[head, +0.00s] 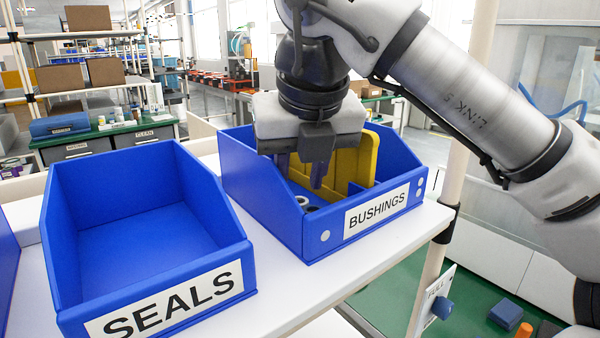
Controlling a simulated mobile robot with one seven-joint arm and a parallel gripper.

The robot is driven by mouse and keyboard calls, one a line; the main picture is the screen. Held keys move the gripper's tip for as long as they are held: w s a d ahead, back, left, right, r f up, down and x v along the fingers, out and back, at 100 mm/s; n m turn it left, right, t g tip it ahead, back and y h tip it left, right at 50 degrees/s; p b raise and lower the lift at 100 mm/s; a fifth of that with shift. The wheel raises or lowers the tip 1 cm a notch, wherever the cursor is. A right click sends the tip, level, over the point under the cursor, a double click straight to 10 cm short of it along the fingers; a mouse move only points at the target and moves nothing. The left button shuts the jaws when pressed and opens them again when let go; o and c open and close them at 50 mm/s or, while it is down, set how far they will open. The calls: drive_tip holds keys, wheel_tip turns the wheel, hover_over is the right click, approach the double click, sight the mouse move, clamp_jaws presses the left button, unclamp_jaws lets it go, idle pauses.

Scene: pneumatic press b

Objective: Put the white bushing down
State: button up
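My gripper (301,178) points down into the blue bin labelled BUSHINGS (376,213). Its two dark fingers stand apart, and I see nothing held between them. A small ring with a pale rim and a dark hole (302,201) is in the bin just below the fingertips, near the bin's front left. It may be the white bushing, but it is too small to be sure. A dark round piece shows beside it, partly hidden by the bin's front wall.
A yellow panel (358,160) stands upright in the BUSHINGS bin, right behind my gripper. An empty blue bin labelled SEALS (150,235) stands to the left. Both are on a white shelf (345,270) with a narrow free strip in front. A pale post rises at its right corner.

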drive_tip(key=p+v, duration=0.7)
drive_tip(key=v, duration=0.5)
drive_tip(key=shift+p, duration=0.35)
drive_tip(key=shift+s+r, duration=0.1)
idle(1.4)
